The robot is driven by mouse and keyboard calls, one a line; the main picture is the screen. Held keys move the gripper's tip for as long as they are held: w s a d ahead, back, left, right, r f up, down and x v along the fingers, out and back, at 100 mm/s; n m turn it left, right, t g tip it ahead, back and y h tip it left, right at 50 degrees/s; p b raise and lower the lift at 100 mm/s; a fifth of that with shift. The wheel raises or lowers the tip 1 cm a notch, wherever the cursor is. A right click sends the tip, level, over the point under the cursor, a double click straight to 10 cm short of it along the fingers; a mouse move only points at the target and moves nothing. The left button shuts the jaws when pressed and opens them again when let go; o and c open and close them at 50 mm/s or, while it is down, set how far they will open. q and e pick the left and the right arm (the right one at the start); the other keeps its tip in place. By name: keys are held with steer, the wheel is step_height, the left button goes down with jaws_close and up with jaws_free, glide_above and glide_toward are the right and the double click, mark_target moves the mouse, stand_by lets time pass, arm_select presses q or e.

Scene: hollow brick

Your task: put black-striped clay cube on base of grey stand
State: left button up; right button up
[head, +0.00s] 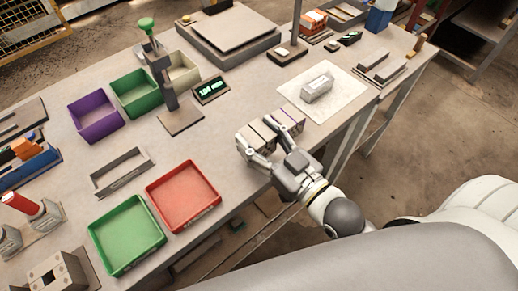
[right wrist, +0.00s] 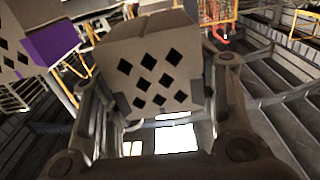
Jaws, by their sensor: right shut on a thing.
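A row of hollow clay cubes stands at the table's front edge in the head view. My right gripper (head: 262,146) is there, its fingers around the middle clay cube (head: 262,131). In the right wrist view this cube (right wrist: 152,72) fills the space between the fingers, its face with several diamond-shaped holes towards the camera. Its stripe is not clear to me. A purple-striped cube (head: 287,119) stands beside it, also in the right wrist view (right wrist: 45,42). The grey stand (head: 168,90) has an upright post and a flat, bare base (head: 181,118). My left gripper is not in view.
A small display (head: 211,90) stands right of the base. Red (head: 183,196) and green (head: 127,236) trays lie left of the gripper. A pale mat (head: 337,92) with a wrapped block (head: 318,87) lies to the right. Bare tabletop separates the cubes from the stand.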

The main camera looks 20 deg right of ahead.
steer(key=shift+w+d+f, duration=0.1)
steer(key=shift+w+f, duration=0.1)
steer(key=shift+w+d+f, duration=0.1)
steer(key=shift+w+f, duration=0.05)
steer(key=shift+f, duration=0.8)
steer(key=shift+w+f, duration=0.15)
steer(key=shift+f, duration=0.8)
steer(key=shift+f, duration=0.15)
steer(key=o, duration=1.1)
